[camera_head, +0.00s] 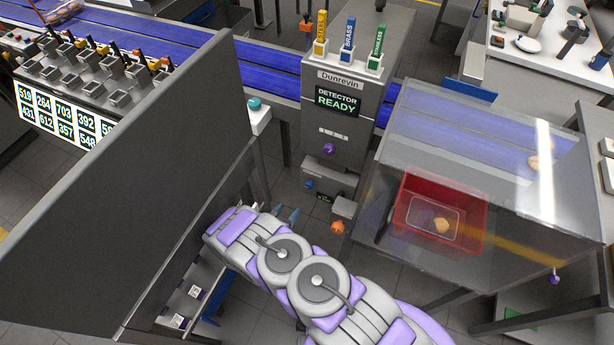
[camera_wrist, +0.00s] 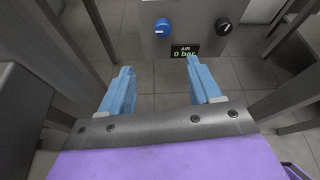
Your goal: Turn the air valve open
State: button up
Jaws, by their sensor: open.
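In the wrist view a grey panel carries a round blue knob (camera_wrist: 162,27) with a white mark and a black knob (camera_wrist: 224,25) with a pale pointer. A small display (camera_wrist: 185,51) below and between them reads "AIR 0 bar". Which knob is the air valve is not labelled clearly. In the head view the blue knob (camera_head: 309,184) shows low on the Dunrevin detector cabinet (camera_head: 350,60). My gripper (camera_wrist: 159,66) has its two blue fingers wide apart, with nothing between them but floor. It is short of the panel and touches neither knob. My arm covers most of the gripper in the head view.
A tall dark panel (camera_head: 130,180) stands left of my arm. A clear-covered enclosure with a red crate (camera_head: 455,190) is at right. An orange knob (camera_head: 338,227) and a purple knob (camera_head: 329,148) are on the cabinet's front. The cabinet screen (camera_head: 338,101) reads "DETECTOR READY".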

aim_at(308, 187)
jog(key=b+x, duration=0.1)
jog(key=x, duration=0.4)
jog(key=b+x, duration=0.2)
jog(key=x, duration=0.4)
jog(key=b+x, duration=0.1)
jog(key=x, duration=0.5)
jog(key=shift+w+d, duration=0.1)
jog(key=shift+d, duration=0.3)
jog(key=shift+c, duration=0.2)
jog(key=c, duration=1)
